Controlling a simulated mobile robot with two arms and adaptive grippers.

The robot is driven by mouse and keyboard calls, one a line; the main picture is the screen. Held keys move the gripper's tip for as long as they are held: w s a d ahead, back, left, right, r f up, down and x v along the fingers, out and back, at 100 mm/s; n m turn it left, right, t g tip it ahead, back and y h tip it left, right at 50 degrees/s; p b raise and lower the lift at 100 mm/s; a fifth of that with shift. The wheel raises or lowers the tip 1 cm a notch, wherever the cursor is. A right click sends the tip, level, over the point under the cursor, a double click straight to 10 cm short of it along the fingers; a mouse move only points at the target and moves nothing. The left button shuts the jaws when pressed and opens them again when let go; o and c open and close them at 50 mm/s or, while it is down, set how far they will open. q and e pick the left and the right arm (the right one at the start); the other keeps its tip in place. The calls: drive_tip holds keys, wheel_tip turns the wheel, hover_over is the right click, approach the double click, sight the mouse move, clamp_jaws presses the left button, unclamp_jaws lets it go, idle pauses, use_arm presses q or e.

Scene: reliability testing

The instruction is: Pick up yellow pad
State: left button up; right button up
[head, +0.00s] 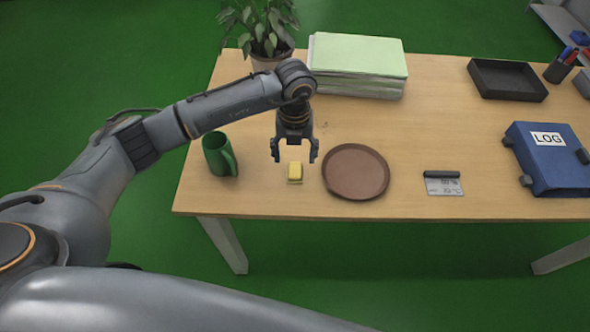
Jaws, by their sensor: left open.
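The yellow pad (295,170) is a small yellow block with a greenish lower edge. It lies on the wooden table (420,120), close to the front edge. My left gripper (294,158) points down just above and behind the pad in the picture. Its two fingers are spread to either side, with nothing between them. I cannot tell how high the fingertips are above the table. My right gripper is not in the picture.
A green mug (218,156) stands left of the pad and a round brown tray (355,172) lies close on its right. A paper stack (358,62) and potted plant (262,35) are behind.

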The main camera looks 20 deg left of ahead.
sight(295, 169)
use_arm(q)
drive_tip(key=shift+w+f+p, duration=0.15)
drive_tip(key=shift+f+p, duration=0.5)
drive_tip(key=shift+f, duration=2.5)
drive_tip(key=c, duration=1.1)
